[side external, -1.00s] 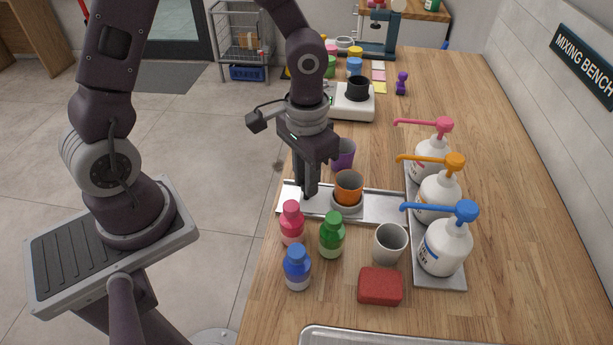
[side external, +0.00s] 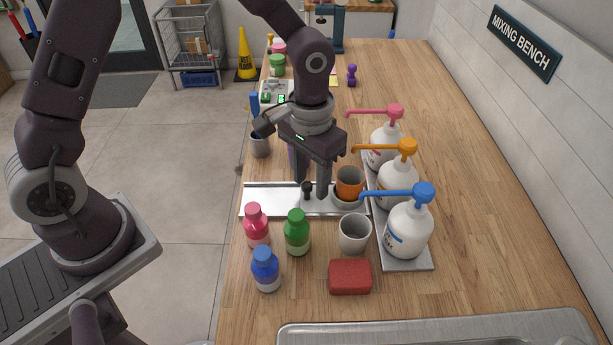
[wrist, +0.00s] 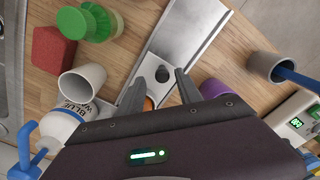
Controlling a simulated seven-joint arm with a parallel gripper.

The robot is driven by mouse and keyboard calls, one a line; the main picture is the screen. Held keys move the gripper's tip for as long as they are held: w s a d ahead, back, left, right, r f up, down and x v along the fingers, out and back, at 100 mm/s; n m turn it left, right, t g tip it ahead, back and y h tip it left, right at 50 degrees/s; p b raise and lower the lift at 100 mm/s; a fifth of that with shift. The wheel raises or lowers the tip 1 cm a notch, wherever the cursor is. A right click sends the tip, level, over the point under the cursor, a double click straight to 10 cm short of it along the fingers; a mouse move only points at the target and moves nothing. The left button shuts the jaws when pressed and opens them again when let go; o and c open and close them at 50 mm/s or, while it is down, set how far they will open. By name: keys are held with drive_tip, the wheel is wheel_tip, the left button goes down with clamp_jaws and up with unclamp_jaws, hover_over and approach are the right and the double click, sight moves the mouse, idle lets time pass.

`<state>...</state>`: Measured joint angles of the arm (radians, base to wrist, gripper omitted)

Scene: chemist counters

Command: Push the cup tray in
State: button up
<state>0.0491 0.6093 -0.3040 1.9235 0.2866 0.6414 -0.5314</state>
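The cup tray is a small grey slide with a round holder (side external: 348,201) on a long metal rail (side external: 266,200) across the counter. An orange cup (side external: 350,184) stands upright in the holder, at the rail's right end by the pump bottles. A dark knob (side external: 307,188) stands on the rail left of the cup; it also shows in the wrist view (wrist: 162,73). My gripper (side external: 317,193) is low over the rail, just left of the cup. In the wrist view its fingers (wrist: 160,82) are apart, and the cup is mostly hidden behind my gripper body.
Pump bottles with pink, orange and blue (side external: 408,228) tops stand at the right. A grey-white cup (side external: 355,233), a red block (side external: 350,277) and pink, green (side external: 297,232) and blue bottles stand in front of the rail. The rail's left part is clear.

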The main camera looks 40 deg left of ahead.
wheel_tip(320, 180, up, 7)
drive_tip(key=shift+f, duration=0.1)
drive_tip(key=shift+s+a+r, duration=0.15)
drive_tip(key=shift+r, duration=0.2)
drive_tip(key=s+a+r+t, duration=0.3)
drive_tip(key=s+a+r, duration=0.35)
drive_tip(key=r, duration=0.25)
drive_tip(key=s+a+r+t, duration=0.2)
drive_tip(key=s, duration=1)
drive_tip(key=shift+s+a+r, duration=0.2)
drive_tip(key=shift+s+r, duration=0.1)
drive_tip(key=shift+r, duration=0.05)
